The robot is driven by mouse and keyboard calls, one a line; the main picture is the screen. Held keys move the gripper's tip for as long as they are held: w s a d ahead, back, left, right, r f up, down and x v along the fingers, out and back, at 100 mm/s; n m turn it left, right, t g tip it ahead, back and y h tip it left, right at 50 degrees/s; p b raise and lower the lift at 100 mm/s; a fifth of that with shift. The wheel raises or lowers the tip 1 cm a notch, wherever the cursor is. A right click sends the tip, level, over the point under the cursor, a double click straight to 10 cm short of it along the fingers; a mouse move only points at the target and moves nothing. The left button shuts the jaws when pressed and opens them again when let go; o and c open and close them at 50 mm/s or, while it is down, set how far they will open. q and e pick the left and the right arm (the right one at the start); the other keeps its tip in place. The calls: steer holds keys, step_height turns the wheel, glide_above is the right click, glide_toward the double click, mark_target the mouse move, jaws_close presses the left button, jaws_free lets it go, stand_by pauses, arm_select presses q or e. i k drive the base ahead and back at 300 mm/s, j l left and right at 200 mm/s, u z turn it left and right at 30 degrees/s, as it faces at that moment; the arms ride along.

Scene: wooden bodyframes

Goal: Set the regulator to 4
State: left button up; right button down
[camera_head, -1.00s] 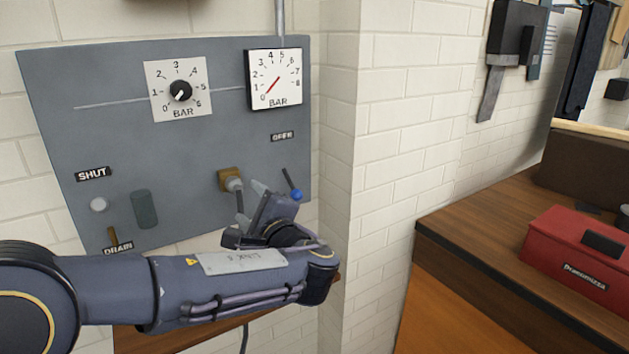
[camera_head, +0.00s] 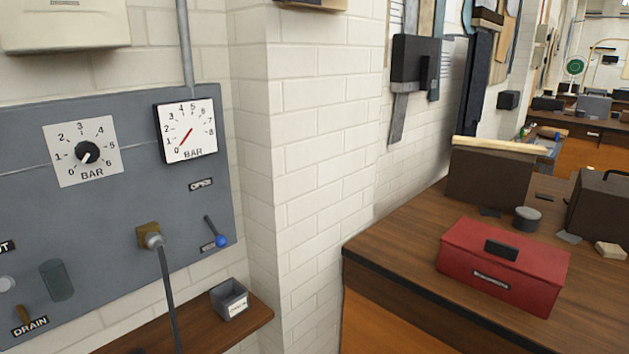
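The regulator knob (camera_head: 87,152) is black and round, on a white dial plate (camera_head: 103,136) marked 0 to 6 BAR. The plate is on the grey panel (camera_head: 110,215) at the left. The knob's white mark points down-left, near 0. A white square gauge (camera_head: 188,115), marked 0 to 8 BAR, is to its right. Its red needle lies at about 0. A lever with a blue ball end (camera_head: 221,241) slants down-right below the gauge, its ball close to a partly hidden label. A grey hose (camera_head: 168,285) hangs from a brass fitting (camera_head: 148,231). Neither gripper is in view.
A small grey bin (camera_head: 231,298) stands on the wooden shelf (camera_head: 245,332) under the panel. A white brick pillar (camera_head: 255,150) separates the panel from a workbench (camera_head: 372,228) carrying a red toolbox (camera_head: 503,268). The space before the panel looks clear.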

mark_target(88, 152)
steer(key=u, duration=1.3)
